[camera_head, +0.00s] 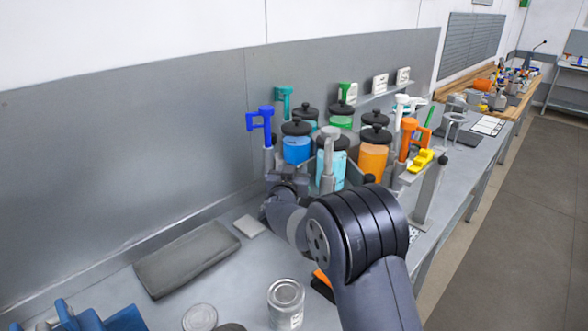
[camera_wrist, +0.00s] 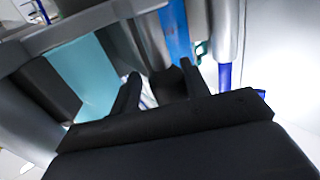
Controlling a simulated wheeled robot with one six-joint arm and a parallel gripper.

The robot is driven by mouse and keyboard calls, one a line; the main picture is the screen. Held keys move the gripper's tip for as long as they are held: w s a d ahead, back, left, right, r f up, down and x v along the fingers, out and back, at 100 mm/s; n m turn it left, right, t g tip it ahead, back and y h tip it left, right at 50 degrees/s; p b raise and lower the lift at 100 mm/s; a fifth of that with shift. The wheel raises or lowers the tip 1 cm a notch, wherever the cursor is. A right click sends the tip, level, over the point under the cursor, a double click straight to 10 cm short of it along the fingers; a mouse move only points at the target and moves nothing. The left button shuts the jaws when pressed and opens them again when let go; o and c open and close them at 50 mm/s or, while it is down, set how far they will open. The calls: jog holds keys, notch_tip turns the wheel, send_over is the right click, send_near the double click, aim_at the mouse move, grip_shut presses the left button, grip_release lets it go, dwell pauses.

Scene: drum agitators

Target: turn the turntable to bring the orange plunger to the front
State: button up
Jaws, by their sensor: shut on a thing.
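The orange plunger (camera_head: 408,135) stands at the right side of the jar cluster in the head view. The turntable (camera_head: 356,176) is mostly hidden behind jars and my arm. A blue plunger (camera_head: 262,125) stands at the left of the cluster, and a grey plunger (camera_head: 329,150) at the near side. My gripper (camera_head: 288,176) is low beside the turntable's near left side, under the blue plunger. In the wrist view its dark fingers (camera_wrist: 163,88) are closed around a dark part of the turntable, whose exact shape is hard to make out.
Jars with black lids, blue (camera_head: 296,148), light blue (camera_head: 338,168) and orange (camera_head: 372,158), crowd the turntable.

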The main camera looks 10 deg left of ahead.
jog(key=shift+w+r, duration=0.1)
jog(key=shift+r, duration=0.15)
jog(key=o, duration=1)
jog(key=shift+w+d+f, duration=0.1)
jog(key=shift+f, duration=0.15)
jog(key=s+b, duration=0.1)
jog(key=s, duration=0.2)
jog(key=s+b, duration=0.1)
jog(key=s, duration=0.3)
jog(key=s+b, duration=0.1)
jog(key=s, duration=0.2)
jog(key=shift+s+a, duration=0.35)
jog(key=shift+s, duration=0.05)
jog(key=w+p, duration=0.1)
jog(key=w, duration=0.2)
jog(key=w+p, duration=0.1)
jog(key=w, duration=0.3)
jog(key=w+p, duration=0.1)
jog(key=w, duration=0.2)
jog(key=shift+w+d, duration=0.35)
jog(key=shift+d, duration=0.05)
